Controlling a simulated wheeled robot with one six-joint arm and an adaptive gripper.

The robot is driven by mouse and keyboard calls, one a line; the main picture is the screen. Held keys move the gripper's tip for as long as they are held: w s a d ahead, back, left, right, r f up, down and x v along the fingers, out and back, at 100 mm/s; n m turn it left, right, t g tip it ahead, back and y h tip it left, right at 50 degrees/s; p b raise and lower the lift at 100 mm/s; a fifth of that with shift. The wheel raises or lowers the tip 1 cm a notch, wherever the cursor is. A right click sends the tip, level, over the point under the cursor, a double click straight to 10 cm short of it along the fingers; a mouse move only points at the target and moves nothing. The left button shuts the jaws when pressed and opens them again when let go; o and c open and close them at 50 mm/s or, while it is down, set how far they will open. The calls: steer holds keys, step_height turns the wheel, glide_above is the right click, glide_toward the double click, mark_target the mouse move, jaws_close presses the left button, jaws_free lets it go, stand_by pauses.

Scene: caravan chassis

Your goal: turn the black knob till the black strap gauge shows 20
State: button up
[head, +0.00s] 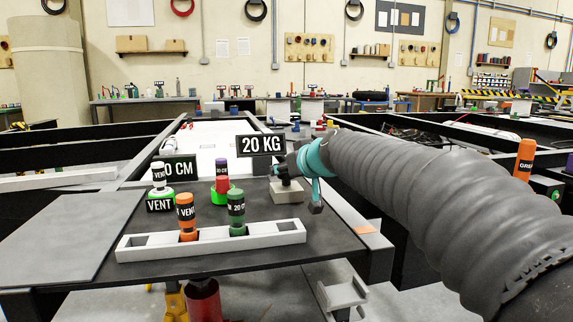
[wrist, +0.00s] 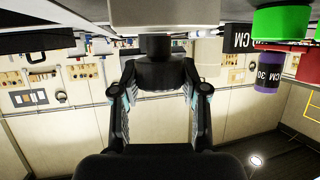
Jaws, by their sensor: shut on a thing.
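A black plate reading "20 KG" (head: 262,145) stands upright just left of my gripper (head: 293,170) in the head view. Below the gripper is a small grey block (head: 287,196) on the dark table. In the wrist view, which looks upside down, the black knob (wrist: 156,46) sits against the pale block (wrist: 165,13). My gripper (wrist: 158,75) has its two fingers on either side of the dark knob piece and is shut on it. In the head view, the gripper mostly hides the knob.
A pale rack (head: 271,231) holds an orange bottle (head: 186,212) and a green one (head: 236,208) in front. A white VENT bottle (head: 159,176) and a purple-topped red one (head: 222,178) stand left of the block. Chassis beams lie around the table.

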steer(key=shift+r+m+h+p, duration=0.15)
steer(key=shift+m+h+p, duration=0.5)
steer(key=shift+p, duration=0.6)
steer(key=shift+f+t+h+p, duration=0.2)
steer(key=shift+t+h+p, duration=0.05)
steer(key=shift+t+p, duration=0.15)
steer(key=o, duration=1.2)
steer(key=shift+c, duration=0.2)
steer(key=shift+s+r, duration=0.1)
steer(key=v, duration=1.2)
